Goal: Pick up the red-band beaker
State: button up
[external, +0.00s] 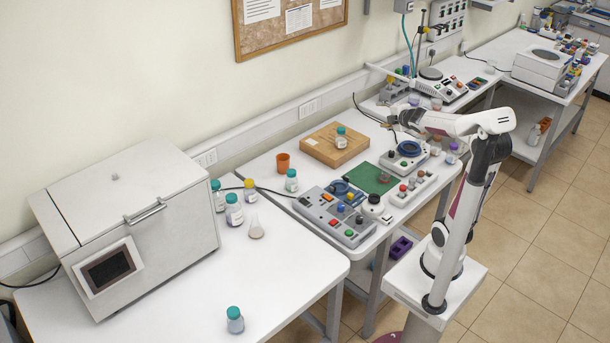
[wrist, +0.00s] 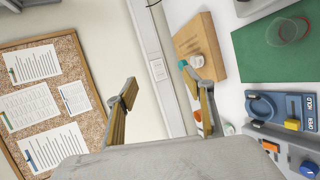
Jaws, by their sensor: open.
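A small clear beaker with a reddish tint (external: 385,177) stands on the green mat (external: 369,185) on the middle table. It also shows in the wrist view (wrist: 288,31) at the upper right, on the green mat (wrist: 262,56). My gripper (external: 391,119) is raised over the table, above and behind the mat. In the wrist view my gripper (wrist: 159,79) is open and empty, its fingers spread toward the wall. The beaker lies well to the right of the fingers, apart from them.
A wooden block (external: 328,146) carries a teal-capped bottle (external: 341,138). An orange cup (external: 283,162) stands left of it. A large white oven (external: 128,225) stands left.

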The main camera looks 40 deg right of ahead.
jog(key=w+d+f+n+t+y, duration=0.1)
jog(key=w+d+n+t+y, duration=0.1)
jog(key=w+d+n, duration=0.5)
jog(key=n+g+y, duration=0.6)
jog(key=n+y, duration=0.8)
jog(key=n, duration=1.1)
send_near(389, 166)
jog(key=x, duration=0.4)
jog(key=shift+w, duration=0.15)
jog(key=shift+s+a+f+n, duration=0.1)
jog(key=shift+s+f+n, duration=0.2)
jog(key=shift+s, duration=0.15)
jog(key=shift+x, duration=1.3)
